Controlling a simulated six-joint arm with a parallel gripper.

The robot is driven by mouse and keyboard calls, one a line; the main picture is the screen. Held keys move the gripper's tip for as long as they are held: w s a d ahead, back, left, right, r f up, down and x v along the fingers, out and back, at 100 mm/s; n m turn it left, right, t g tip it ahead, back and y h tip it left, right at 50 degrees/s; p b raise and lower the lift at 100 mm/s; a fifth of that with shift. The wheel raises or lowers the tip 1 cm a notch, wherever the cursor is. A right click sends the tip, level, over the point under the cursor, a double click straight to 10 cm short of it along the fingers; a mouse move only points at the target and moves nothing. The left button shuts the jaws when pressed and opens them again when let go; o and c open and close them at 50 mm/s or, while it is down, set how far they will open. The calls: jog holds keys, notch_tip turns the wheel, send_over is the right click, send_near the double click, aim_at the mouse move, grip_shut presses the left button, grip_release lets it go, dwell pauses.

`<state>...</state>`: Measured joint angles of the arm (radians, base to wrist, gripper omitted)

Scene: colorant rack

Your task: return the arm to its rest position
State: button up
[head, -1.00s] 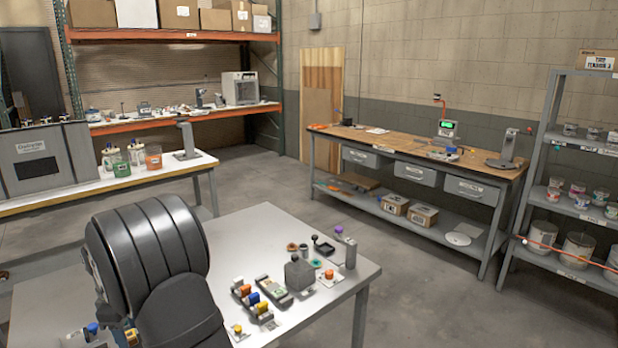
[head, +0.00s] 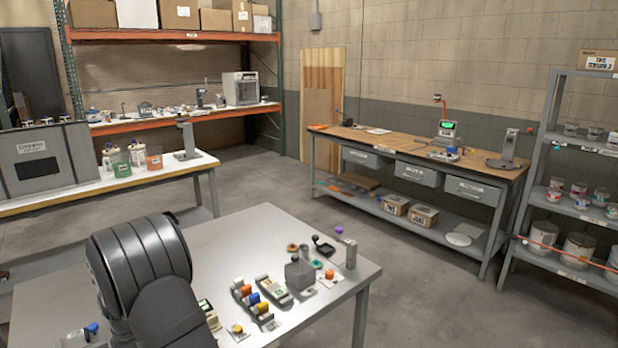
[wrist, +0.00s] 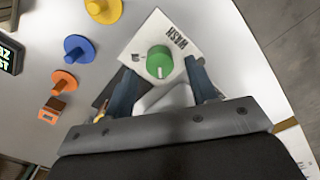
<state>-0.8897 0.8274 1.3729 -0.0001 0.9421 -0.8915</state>
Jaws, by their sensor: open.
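My gripper (wrist: 163,92) shows in the wrist view with its two dark blue fingers spread apart and nothing held between them. Beyond and between the fingertips is a green knob (wrist: 159,61) on a white card marked WASH (wrist: 165,40); I cannot tell its distance from the fingers. In the head view my dark grey arm stands over the near table (head: 245,222) at the lower left, and the gripper itself is not visible there.
A yellow knob (wrist: 104,8), a blue knob (wrist: 78,48) and an orange knob (wrist: 64,80) lie left of the fingers. A wooden-topped bench (head: 400,146) stands behind, across open floor (head: 415,290).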

notch_tip(320, 180, down, 2)
jog(key=shift+f, duration=0.1)
jog(key=shift+r+m, duration=0.25)
jog(key=shift+m, duration=0.55)
jog(key=m, duration=1.1)
jog(key=shift+m, duration=2.3)
